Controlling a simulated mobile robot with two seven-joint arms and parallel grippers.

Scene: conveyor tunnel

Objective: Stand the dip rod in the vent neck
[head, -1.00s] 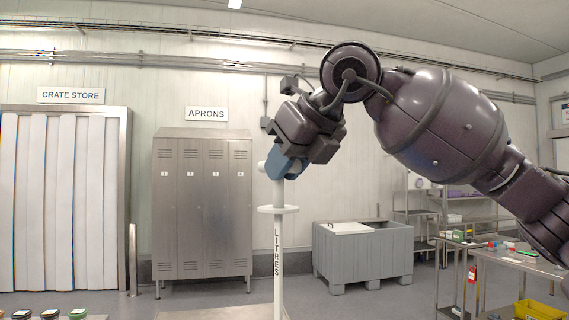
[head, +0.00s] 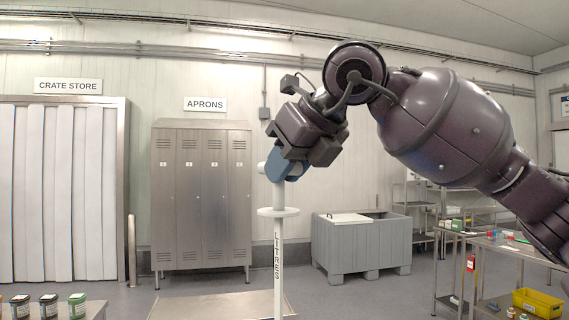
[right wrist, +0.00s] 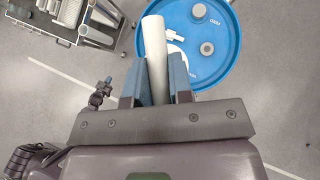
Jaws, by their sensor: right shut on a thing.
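My right gripper (head: 287,168) is shut on the grip, and the rod hangs about upright. In the right wrist view the rod's white grip (right wrist: 155,45) lies between the blue fingers (right wrist: 160,82). Beyond it is a blue drum top (right wrist: 228,70) with two round fittings, a grey-rimmed one (right wrist: 207,48) and a paler one (right wrist: 198,11). I cannot tell for sure which is the vent neck. The rod's lower end is out of view. My left gripper is not in view.
Steel lockers (head: 203,215) and a grey bin (head: 362,247) stand at the back. A steel table with a yellow tray (head: 537,303) is at right. Several jars (head: 48,306) stand on a surface at lower left. A flat steel top (head: 215,305) lies behind the rod.

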